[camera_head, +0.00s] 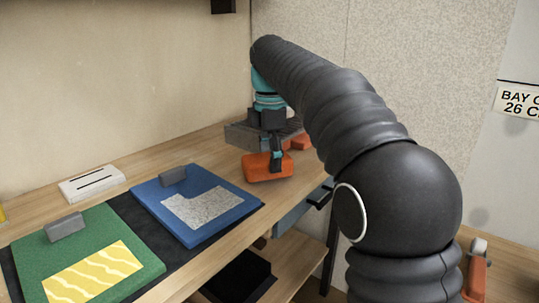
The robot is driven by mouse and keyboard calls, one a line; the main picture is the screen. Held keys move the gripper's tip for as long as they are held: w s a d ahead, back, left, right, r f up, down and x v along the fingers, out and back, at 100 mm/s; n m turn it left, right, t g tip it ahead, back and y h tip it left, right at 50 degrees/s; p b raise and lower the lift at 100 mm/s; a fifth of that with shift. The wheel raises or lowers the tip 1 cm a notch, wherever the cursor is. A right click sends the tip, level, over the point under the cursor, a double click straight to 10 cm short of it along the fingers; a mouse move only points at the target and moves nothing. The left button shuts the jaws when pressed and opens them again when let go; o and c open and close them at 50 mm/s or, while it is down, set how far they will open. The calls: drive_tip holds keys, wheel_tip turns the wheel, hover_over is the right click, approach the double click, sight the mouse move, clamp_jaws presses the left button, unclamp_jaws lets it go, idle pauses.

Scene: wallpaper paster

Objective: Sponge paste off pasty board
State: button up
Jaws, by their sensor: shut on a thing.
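My gripper (276,155) points down and is shut on an orange sponge-like block (266,170) over the right part of the bench. I cannot tell whether the block touches the bench top. A blue board (152,202) with a speckled grey patch (197,206) lies left of the gripper. A green board (37,255) with a yellow, wavy-striped patch (93,273) lies farther left. Each board has a grey block at its back edge. I cannot tell which patch, if either, is paste. The fingertips are small and partly hidden.
Both boards lie on a dark mat (128,219). A white slotted box (91,184) stands behind them. A grey tray (243,135) and a red-orange item (300,142) are behind the gripper. A lower shelf (300,262) holds a black item. Bare bench lies between blue board and sponge.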

drive_tip(key=shift+f+b, duration=0.35)
drive_tip(key=shift+f, duration=0.35)
idle(0.6)
drive_tip(key=o, duration=1.3)
drive_tip(key=shift+c, duration=0.2)
wheel_tip(320, 180, up, 7)
drive_tip(key=shift+f, duration=0.1)
drive_tip(key=shift+r, duration=0.35)
